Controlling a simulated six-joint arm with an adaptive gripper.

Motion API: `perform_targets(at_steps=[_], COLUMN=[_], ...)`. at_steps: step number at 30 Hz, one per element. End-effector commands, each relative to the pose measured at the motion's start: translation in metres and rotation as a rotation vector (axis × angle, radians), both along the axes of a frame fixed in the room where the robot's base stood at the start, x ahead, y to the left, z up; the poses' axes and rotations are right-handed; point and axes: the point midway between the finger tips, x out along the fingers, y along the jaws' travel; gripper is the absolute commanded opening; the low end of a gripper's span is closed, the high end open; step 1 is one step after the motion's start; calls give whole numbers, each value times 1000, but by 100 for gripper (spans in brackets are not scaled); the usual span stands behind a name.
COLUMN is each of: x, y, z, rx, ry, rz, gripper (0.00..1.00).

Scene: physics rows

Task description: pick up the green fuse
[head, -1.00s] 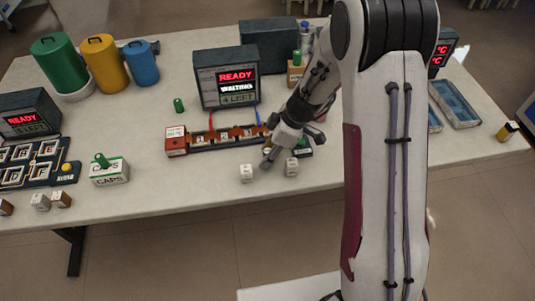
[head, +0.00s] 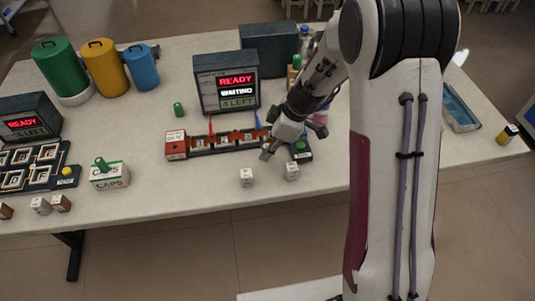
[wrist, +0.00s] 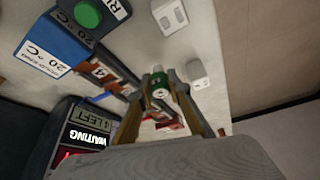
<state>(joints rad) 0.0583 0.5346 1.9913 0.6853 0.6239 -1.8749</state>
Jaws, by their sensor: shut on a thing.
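The green fuse (wrist: 158,86), a small green cylinder with a pale end, shows between my fingertips in the wrist view. My gripper (wrist: 162,92) is shut on it. In the head view my gripper (head: 268,150) is at the right end of the long slotted rack (head: 225,142); the fuse is too small and covered to make out there. I cannot tell whether the fuse is clear of the surface below it.
Two white cubes (head: 246,177) (head: 291,171) stand in front of the gripper. A dark block with a green button (head: 300,147) is just right of it. A display console (head: 226,82) reading WAITING stands behind the rack.

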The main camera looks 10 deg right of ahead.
Motion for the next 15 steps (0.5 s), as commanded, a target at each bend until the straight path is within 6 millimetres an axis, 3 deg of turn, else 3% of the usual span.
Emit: perform_targets(at_steps=[9,15], x=[0,0], y=[0,0], z=[44,58], rx=[0,1], ry=[-2,-2], rz=[0,1], gripper=[1,1])
